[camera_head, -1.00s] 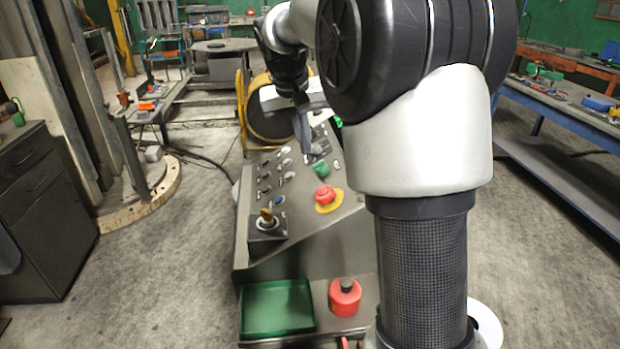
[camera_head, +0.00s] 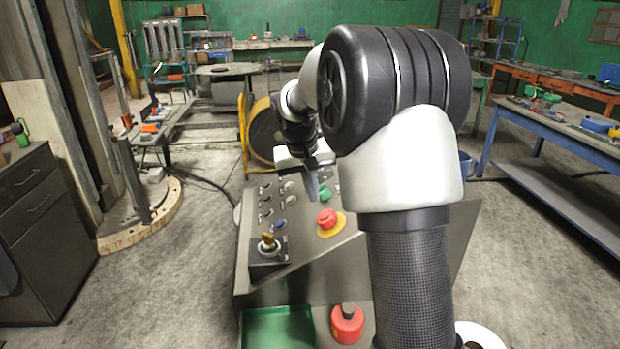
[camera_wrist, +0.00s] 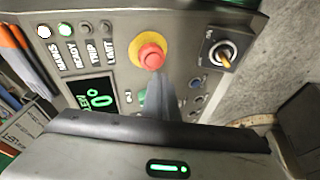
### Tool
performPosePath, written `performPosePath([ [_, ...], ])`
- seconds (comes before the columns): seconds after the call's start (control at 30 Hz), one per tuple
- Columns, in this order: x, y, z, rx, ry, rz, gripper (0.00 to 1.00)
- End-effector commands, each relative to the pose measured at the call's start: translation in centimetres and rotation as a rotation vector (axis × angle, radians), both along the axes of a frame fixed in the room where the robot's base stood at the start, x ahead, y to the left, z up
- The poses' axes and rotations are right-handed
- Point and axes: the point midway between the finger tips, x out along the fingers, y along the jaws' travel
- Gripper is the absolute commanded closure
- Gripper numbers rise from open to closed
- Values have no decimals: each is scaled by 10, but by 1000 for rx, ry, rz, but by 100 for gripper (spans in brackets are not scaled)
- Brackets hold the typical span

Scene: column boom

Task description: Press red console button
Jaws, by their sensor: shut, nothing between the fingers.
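The red console button (camera_head: 327,218) is a round mushroom button on a yellow ring, on the sloping grey console (camera_head: 345,255). My gripper (camera_head: 313,192) is shut and empty, above the console just beyond the red button and beside the green button (camera_head: 325,192). In the wrist view my gripper (camera_wrist: 163,88) points up the picture, its tip just below the red button. The tip looks apart from the button; its height above the panel is hard to tell. The fingers partly cover the green button there.
A key switch (camera_head: 268,245) stands up on the console's left part. A display (camera_wrist: 97,98) and small lamps are also on the panel. A green tray (camera_head: 278,328) and a red can (camera_head: 347,324) are at the console's front. A blue workbench (camera_head: 560,135) stands right.

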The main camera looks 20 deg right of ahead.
Motion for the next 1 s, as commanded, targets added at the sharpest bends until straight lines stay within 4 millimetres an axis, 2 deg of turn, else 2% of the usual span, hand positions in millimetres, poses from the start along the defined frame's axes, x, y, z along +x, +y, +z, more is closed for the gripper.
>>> performPosePath([
  [0.03, 2, -2, -11, 1, 3, 0, 100],
  [0.1, 0, -9, -20, 0, 2, -1, 100],
  [0.3, -2, -20, -38, 0, 1, 1, 100],
  [0.73, -2, -22, -43, -1, -1, 1, 100],
  [1.0, -5, -34, -64, -1, 1, 0, 100],
])
